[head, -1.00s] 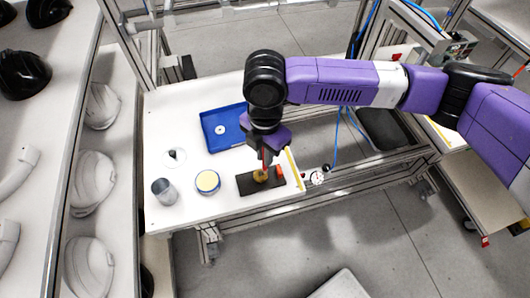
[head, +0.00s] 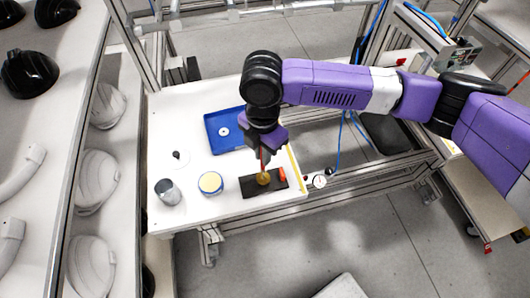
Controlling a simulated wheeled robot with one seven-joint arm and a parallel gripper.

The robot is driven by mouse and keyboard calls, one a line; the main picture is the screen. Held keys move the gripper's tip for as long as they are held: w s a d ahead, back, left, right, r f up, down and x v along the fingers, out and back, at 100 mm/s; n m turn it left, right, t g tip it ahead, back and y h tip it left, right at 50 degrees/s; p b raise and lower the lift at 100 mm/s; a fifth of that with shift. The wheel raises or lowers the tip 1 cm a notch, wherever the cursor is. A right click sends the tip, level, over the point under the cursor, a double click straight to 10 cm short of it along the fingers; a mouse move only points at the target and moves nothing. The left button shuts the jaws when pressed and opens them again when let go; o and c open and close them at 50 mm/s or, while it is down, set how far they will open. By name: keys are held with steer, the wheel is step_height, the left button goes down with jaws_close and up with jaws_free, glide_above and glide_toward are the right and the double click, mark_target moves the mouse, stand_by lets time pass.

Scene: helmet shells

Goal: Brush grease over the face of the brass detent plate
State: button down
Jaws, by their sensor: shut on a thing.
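The brass detent plate (head: 263,180) is a small round golden disc on a dark flat block (head: 246,190) near the front of the white bench. My gripper (head: 264,153) points down just above it, shut on a thin brush with a red handle (head: 263,160). The brush's lower end is at or just over the plate's far part; I cannot tell whether it touches.
A red-orange piece (head: 282,174) sits on the block's right end. A grey metal cup (head: 168,191) stands left of the tin. A blue tray (head: 212,142) with a white ring lies behind. A round gauge (head: 320,181) is right of the bench. Bare bench surrounds the tin.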

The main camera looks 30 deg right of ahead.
steer(key=shift+a, duration=0.45)
steer(key=shift+s+a+p, duration=0.1)
steer(key=shift+a+p, duration=0.25)
steer(key=shift+p, duration=0.1)
steer(key=shift+s+a, duration=0.1)
steer(key=shift+s+a, duration=0.15)
steer(key=shift+s, duration=0.15)
steer(key=shift+s+d+p, duration=0.2)
steer(key=shift+s+p, duration=0.3)
steer(key=shift+s, duration=0.15)
steer(key=shift+d, duration=0.15)
steer(key=shift+s+d, duration=0.1)
steer(key=shift+d, duration=0.15)
steer(key=shift+d, duration=0.3)
